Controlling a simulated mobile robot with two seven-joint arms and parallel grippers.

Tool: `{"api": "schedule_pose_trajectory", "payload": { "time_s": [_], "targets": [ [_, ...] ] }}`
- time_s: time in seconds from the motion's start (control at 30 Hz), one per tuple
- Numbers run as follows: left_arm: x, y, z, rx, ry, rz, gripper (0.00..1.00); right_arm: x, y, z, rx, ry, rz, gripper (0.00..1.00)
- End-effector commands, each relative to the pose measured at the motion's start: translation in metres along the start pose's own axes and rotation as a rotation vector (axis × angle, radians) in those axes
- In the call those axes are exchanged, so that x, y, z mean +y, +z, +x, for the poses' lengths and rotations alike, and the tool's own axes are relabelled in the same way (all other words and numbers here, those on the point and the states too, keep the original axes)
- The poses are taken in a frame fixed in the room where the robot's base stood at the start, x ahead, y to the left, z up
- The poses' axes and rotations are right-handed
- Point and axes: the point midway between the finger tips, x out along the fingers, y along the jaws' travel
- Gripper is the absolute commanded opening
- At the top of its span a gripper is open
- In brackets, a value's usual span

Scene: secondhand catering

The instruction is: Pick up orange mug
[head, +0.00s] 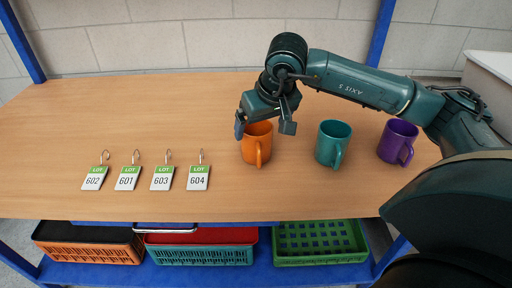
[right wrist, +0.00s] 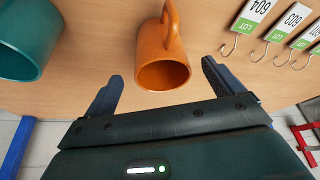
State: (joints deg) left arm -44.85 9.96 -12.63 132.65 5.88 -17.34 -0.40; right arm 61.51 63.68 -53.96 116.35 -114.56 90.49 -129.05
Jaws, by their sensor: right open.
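The orange mug (head: 257,146) stands upright on the wooden table, its handle toward the table's front edge. My right gripper (head: 267,126) is at the mug's far, upper side, with a finger on either side of the rim in the head view. In the right wrist view the gripper (right wrist: 158,92) is open, and the orange mug (right wrist: 163,58) lies ahead, its mouth near the line between the fingertips. Nothing is held. I cannot tell whether a finger touches the mug. My left gripper is not in view.
A teal mug (head: 332,146) and a purple mug (head: 396,143) stand to the right. Several lot tags with hooks, such as 604 (head: 199,177), lie to the left. Crates, including a green one (head: 318,242), sit on the blue shelf below. The table's back left is clear.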

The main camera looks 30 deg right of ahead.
Motion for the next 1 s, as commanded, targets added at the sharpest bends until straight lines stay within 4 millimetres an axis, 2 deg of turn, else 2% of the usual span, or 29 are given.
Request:
{"api": "schedule_pose_trajectory", "payload": {
  "time_s": [0.1, 0.27, 0.5, 0.6, 0.87, 1.0],
  "targets": [
    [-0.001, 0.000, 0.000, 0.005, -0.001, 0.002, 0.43, 0.000, 0.000, 0.015, -0.001, 0.000, 0.001, 0.93],
    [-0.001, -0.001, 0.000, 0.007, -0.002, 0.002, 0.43, 0.000, 0.000, 0.025, 0.001, 0.000, 0.000, 0.93],
    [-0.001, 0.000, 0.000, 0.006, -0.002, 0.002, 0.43, -0.001, 0.000, 0.060, -0.002, -0.001, 0.001, 0.93],
    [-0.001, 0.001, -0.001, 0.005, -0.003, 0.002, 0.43, -0.001, -0.001, 0.069, 0.000, -0.002, 0.001, 0.93],
    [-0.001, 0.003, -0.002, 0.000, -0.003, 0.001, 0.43, -0.001, -0.001, 0.072, 0.001, -0.002, 0.000, 0.93],
    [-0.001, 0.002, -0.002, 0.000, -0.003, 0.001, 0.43, -0.001, -0.001, 0.072, 0.001, -0.002, 0.000, 0.82]
  ]
}}
